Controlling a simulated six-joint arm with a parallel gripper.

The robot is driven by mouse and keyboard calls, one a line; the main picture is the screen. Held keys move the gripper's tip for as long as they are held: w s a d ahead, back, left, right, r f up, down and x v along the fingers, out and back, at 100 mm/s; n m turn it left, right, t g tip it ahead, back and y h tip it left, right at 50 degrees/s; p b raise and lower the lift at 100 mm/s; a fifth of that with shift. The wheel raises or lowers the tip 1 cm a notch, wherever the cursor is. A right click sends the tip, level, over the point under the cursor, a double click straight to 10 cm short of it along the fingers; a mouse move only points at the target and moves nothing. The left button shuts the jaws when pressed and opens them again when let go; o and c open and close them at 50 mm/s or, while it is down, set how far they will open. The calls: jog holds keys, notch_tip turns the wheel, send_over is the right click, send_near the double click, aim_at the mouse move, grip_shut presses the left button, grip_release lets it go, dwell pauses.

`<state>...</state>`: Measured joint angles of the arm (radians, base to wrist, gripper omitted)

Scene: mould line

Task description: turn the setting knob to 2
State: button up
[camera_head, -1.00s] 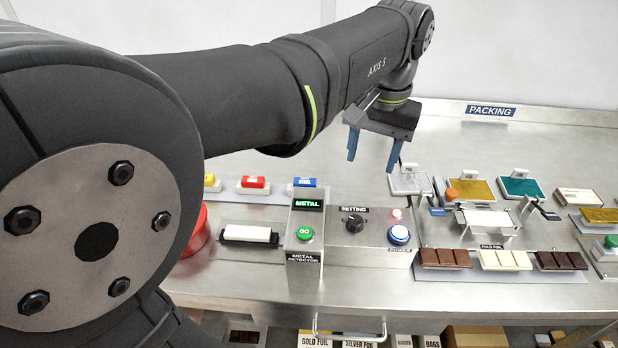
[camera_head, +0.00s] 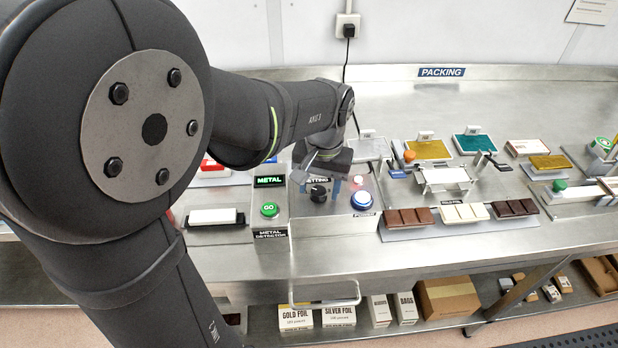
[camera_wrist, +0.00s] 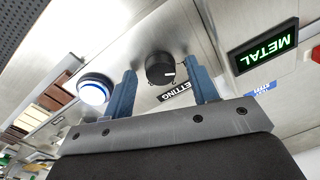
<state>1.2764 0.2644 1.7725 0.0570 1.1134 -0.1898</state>
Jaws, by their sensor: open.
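The setting knob (camera_head: 318,192) is a black round dial on the metal panel, below the partly covered SETTING label (camera_head: 318,180). In the wrist view the knob (camera_wrist: 160,68) lies beyond and between the two fingertips, with a small white mark on its side. My gripper (camera_head: 320,187) is open, its blue fingers pointing down at the panel on either side of the knob. In the wrist view my gripper (camera_wrist: 164,80) holds nothing. I cannot tell whether the fingers touch the knob. The scale numbers are not readable.
Right of the knob is a blue-white power button (camera_head: 362,200) with a small lit lamp (camera_head: 358,181) above it. Left are the green GO button (camera_head: 269,209) and the lit METAL sign (camera_head: 270,180). Chocolate bars (camera_head: 409,216) lie further right.

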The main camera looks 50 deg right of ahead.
jog(key=shift+f, duration=0.2)
jog(key=shift+c, duration=0.3)
jog(key=c, duration=0.9)
jog(key=shift+m, duration=0.3)
jog(key=m, duration=1.1)
jog(key=shift+a+h, duration=0.1)
jog(key=shift+h, duration=0.2)
